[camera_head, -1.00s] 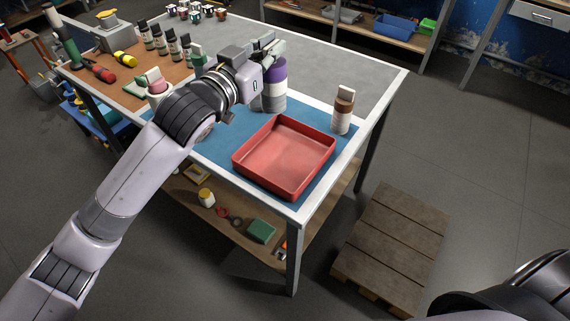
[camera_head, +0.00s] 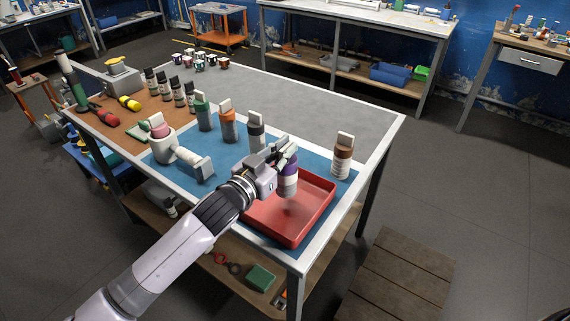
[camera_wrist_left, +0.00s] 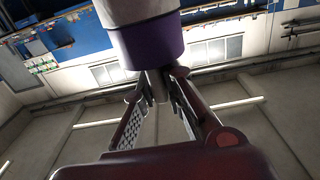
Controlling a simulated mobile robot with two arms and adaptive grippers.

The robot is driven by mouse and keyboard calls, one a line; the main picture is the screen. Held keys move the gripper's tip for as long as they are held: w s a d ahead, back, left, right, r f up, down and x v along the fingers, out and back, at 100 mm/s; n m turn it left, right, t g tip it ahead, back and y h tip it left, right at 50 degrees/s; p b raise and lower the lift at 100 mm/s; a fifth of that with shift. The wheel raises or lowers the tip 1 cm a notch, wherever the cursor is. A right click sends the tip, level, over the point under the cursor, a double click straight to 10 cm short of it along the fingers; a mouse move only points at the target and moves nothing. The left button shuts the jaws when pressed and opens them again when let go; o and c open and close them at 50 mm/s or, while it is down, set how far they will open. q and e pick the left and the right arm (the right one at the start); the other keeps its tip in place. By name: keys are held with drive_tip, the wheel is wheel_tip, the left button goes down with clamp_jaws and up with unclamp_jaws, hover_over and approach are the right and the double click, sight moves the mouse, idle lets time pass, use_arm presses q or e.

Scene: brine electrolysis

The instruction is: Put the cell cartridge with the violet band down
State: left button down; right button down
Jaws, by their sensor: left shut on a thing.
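The cell cartridge with the violet band (camera_head: 288,179) hangs upright over the red tray (camera_head: 264,214), its lower end within the tray's outline. I cannot tell whether it touches the tray floor. My left gripper (camera_head: 285,156) is shut on the cartridge's top. In the left wrist view the violet band (camera_wrist_left: 152,43) shows close up, with the fingers of the left gripper (camera_wrist_left: 158,84) meeting at the cartridge's end. My right gripper is out of view.
A brown-banded cartridge (camera_head: 342,160) stands right of the tray. Black (camera_head: 256,133), orange (camera_head: 228,124) and green (camera_head: 203,113) ones stand behind it on the blue mat (camera_head: 315,153).

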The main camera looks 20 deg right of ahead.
use_arm(q)
drive_tip(key=shift+f, duration=2.2)
drive_tip(key=shift+f, duration=0.15)
drive_tip(key=c, duration=1.7)
unclamp_jaws()
drive_tip(key=shift+f, duration=0.1)
drive_tip(key=v, duration=1.2)
drive_tip(key=shift+s+b, duration=0.1)
drive_tip(key=shift+b, duration=0.3)
